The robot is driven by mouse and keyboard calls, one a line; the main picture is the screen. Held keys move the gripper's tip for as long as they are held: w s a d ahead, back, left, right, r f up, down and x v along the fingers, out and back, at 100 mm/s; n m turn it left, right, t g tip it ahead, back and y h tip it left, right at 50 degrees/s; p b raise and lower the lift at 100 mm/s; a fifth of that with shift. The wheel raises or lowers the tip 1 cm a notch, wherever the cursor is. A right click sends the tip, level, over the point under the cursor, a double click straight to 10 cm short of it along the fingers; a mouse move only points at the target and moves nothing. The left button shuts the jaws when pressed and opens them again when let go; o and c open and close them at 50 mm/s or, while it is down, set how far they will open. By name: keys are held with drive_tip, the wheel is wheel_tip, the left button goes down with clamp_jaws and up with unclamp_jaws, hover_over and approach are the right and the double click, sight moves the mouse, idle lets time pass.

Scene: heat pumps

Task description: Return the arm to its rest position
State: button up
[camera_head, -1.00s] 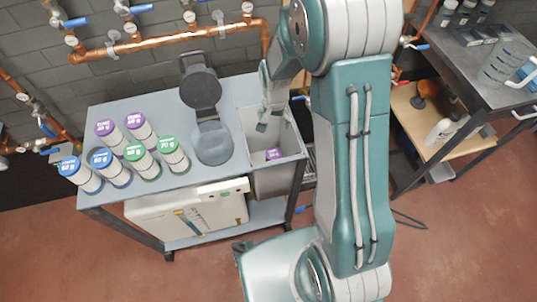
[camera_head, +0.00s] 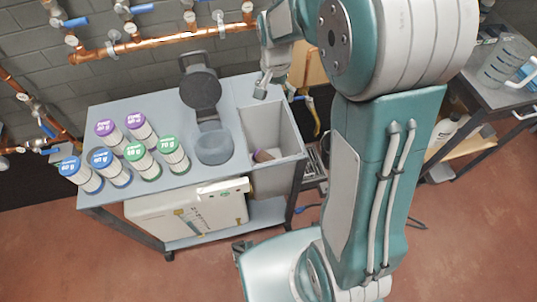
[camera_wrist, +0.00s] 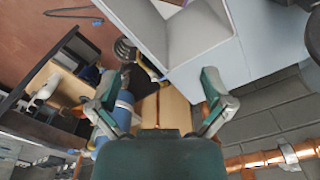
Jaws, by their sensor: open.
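My arm, teal and grey, rises at the right of the head view and bends over toward the cart. My gripper (camera_head: 270,82) hangs above the back edge of the grey bin (camera_head: 284,132), clear of it. In the wrist view my gripper (camera_wrist: 158,98) has its two fingers spread wide with nothing between them. A container with a purple-edged cap (camera_head: 264,155) lies in the bin, partly hidden by the bin wall.
The cart top (camera_head: 120,190) holds several canisters with purple, green and blue lids (camera_head: 135,150) and a dark grey device (camera_head: 203,95). Copper pipes (camera_head: 150,42) run along the wall behind. A second bench with a clear jug (camera_head: 500,65) stands at the right.

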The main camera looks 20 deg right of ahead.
idle(0.4)
drive_tip(key=s+r+n+t, duration=0.2)
drive_tip(key=s+r+n, duration=0.1)
drive_tip(key=s+r, duration=0.4)
drive_tip(key=s+r+n+t, duration=0.3)
drive_tip(key=s+r, duration=0.4)
drive_tip(key=s, duration=0.7)
drive_tip(key=shift+r+n+t, duration=0.3)
drive_tip(key=shift+n, duration=0.1)
